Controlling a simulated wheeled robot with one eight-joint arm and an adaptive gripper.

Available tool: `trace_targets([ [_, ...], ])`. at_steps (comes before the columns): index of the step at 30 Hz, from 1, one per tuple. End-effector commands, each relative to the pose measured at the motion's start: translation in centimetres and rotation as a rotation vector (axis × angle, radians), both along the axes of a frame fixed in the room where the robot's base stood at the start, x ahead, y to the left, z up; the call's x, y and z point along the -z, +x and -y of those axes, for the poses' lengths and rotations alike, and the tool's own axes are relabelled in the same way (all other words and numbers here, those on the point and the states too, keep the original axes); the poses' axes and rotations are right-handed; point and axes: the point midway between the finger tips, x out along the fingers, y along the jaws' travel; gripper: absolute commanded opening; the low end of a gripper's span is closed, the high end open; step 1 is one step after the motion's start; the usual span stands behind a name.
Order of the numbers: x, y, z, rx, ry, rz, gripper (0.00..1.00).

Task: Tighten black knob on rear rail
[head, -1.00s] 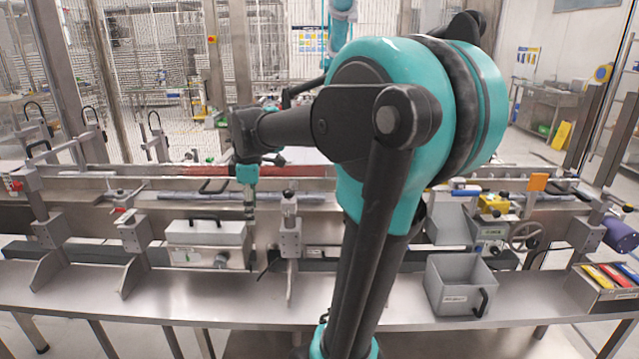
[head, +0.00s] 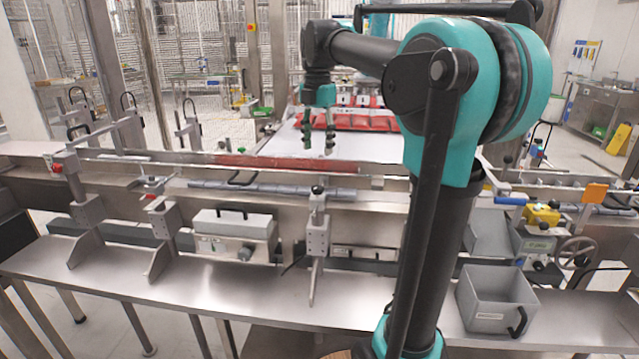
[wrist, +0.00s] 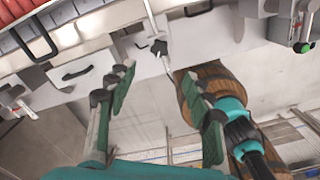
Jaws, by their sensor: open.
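My gripper (head: 319,146) is open and empty, fingers pointing down, and in the head view it appears above the long rail (head: 215,162). Its two green-padded fingers also show spread apart in the wrist view (wrist: 157,80). A small black knob (head: 317,189) tops an upright clamp post in front of the long rail, below the gripper in the picture. A black star-shaped knob (wrist: 158,47) lies beyond the fingertips in the wrist view, apart from them. I cannot tell which knob is the one on the rear rail.
Behind the rail is a white surface with red packs (head: 350,122). A grey box with a black handle (head: 235,228) stands in front of the rail. A grey bin (head: 497,298) is on the steel table (head: 190,300) at right. The table's front middle is clear.

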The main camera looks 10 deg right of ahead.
Motion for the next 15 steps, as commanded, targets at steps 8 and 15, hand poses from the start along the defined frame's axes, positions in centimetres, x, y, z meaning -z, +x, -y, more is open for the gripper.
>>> trace_targets([
  [8,5.7,0.0,0.0,0.001,0.000,0.000,0.52],
  [15,9.8,0.0,0.0,0.002,0.000,0.000,0.52],
])
